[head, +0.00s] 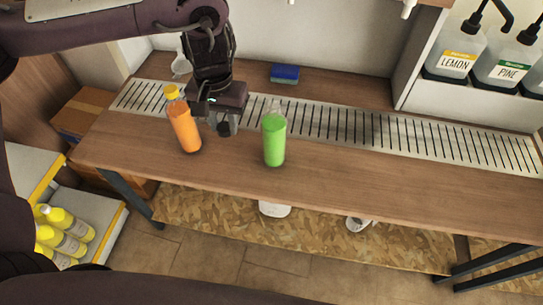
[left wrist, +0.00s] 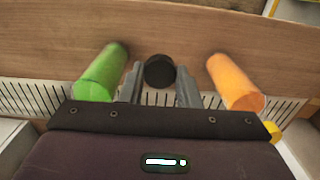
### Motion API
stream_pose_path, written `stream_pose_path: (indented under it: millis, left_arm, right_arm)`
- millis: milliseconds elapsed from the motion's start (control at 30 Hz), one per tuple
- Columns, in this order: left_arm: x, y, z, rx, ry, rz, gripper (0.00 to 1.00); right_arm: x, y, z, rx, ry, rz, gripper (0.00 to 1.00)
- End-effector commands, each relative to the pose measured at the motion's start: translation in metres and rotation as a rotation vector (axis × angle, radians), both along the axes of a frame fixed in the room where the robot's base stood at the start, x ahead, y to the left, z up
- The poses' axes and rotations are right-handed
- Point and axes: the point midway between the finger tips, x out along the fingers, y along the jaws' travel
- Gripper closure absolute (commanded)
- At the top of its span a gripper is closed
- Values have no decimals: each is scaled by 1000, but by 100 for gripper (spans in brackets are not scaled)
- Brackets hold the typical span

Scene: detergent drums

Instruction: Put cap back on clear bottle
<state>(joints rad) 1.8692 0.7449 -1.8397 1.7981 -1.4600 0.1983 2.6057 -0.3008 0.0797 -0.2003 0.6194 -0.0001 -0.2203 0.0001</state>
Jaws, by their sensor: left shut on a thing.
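My left gripper (head: 224,126) points down between two bottles above the table and is shut on a black round cap (left wrist: 160,71). The cap shows between the fingertips in the left wrist view. A bottle of green liquid (head: 274,140) with a clear, capless-looking top stands upright to the right of the gripper. My right gripper is out of view.
The wooden table (head: 350,185) has a slotted metal drain strip (head: 400,135) along its back. A blue sponge (head: 285,73) lies behind the strip. Dispensers marked LEMON and PINE (head: 503,66) stand on a shelf at right. The table's right part is clear.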

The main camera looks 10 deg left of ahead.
Motion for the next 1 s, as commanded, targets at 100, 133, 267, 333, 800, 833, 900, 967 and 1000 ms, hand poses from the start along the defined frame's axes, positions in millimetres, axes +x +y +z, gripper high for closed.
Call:
stream_pose_path:
  millis: [100,133,267,333,800,833,900,967,1000]
  left_arm:
    - [0,0,-14,-1,-1,0,91]
    - [0,0,-14,-1,-1,0,91]
    - [0,0,-14,0,-1,0,91]
    - [0,0,-13,0,-1,0,91]
    - [4,-27,4,-3,-7,-442,91]
    - [4,-32,7,-3,-6,-527,91]
    - [5,-44,15,-3,-7,-740,91]
    - [5,-54,21,-4,-9,-924,91]
    - [4,-61,25,-3,-9,-1045,91]
  right_arm:
    - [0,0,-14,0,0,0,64]
    - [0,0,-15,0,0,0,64]
    - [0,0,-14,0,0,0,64]
    - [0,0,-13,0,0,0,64]
    - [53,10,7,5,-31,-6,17]
    - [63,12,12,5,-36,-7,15]
    - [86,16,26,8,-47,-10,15]
    - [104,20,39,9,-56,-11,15]
    - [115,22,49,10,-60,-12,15]
